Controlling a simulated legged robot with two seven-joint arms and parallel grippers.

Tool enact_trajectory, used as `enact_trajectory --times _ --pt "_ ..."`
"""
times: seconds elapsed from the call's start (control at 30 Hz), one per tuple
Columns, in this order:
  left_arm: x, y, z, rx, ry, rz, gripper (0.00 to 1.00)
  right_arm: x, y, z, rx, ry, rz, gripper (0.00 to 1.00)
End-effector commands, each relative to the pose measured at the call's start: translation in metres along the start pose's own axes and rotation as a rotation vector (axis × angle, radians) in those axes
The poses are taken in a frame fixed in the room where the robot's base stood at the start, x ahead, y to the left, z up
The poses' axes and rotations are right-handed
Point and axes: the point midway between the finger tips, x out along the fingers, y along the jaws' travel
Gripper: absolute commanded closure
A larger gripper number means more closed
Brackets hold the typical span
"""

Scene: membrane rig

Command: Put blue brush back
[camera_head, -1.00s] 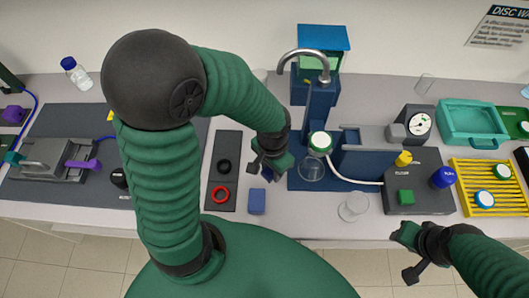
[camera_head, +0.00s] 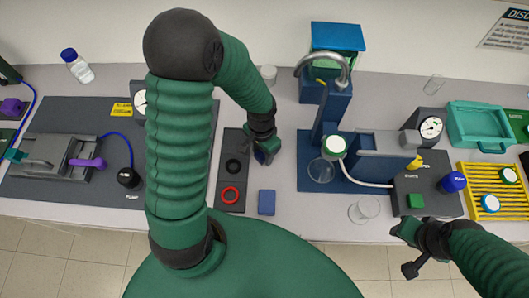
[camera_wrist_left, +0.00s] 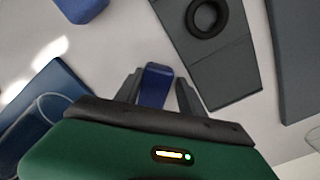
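The blue brush (camera_wrist_left: 154,86) is a dark blue piece between the fingers of my left gripper (camera_wrist_left: 158,88) in the left wrist view. In the head view my left gripper (camera_head: 263,150) holds it above the bench, beside the dark strip with the rings; the brush (camera_head: 266,157) is mostly hidden by the fingers there. The lower end of the brush is not clear. A blue block (camera_head: 266,202) lies on the bench nearer to me; it also shows at the top left of the wrist view (camera_wrist_left: 80,8). My right gripper (camera_head: 410,251) is empty, its fingers apart, at the front edge.
The dark strip (camera_head: 233,190) bears a black ring (camera_head: 233,166) and a red ring (camera_head: 230,195). A blue filter rig (camera_head: 325,130) with a tap stands to the right, with a glass dish (camera_head: 364,209) in front. A grey plate rig (camera_head: 60,155) is at left.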

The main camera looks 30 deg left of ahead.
Motion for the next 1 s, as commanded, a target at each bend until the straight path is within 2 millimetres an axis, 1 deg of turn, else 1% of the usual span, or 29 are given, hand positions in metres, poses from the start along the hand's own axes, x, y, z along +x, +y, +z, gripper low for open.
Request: enact_trajectory --times 0.27,0.47,0.57,0.67,0.8,0.9,1.0 --pt "-0.003 0.009 -0.002 0.005 -0.001 -0.010 0.44 0.000 0.000 0.000 0.001 0.000 0.000 0.64" --pt "-0.002 0.004 -0.001 0.005 0.000 -0.004 0.44 -0.001 0.001 0.000 0.002 0.000 0.000 0.64" --pt "-0.008 0.001 -0.001 0.002 0.003 -0.004 0.44 -0.003 0.001 -0.001 0.002 0.000 0.000 0.64" --pt "-0.026 -0.001 -0.001 0.002 0.007 -0.004 0.44 -0.005 0.000 -0.001 0.001 0.000 0.000 0.64" --pt "-0.065 0.001 -0.002 0.002 0.008 -0.008 0.44 -0.009 0.000 -0.002 0.001 0.000 0.000 0.64" --pt "-0.090 0.003 -0.002 0.002 0.005 -0.009 0.44 -0.011 0.000 -0.003 0.001 0.000 0.000 0.64" --pt "-0.110 0.006 -0.002 0.003 0.003 -0.010 0.44 -0.012 0.000 -0.003 0.001 0.000 0.000 0.64"
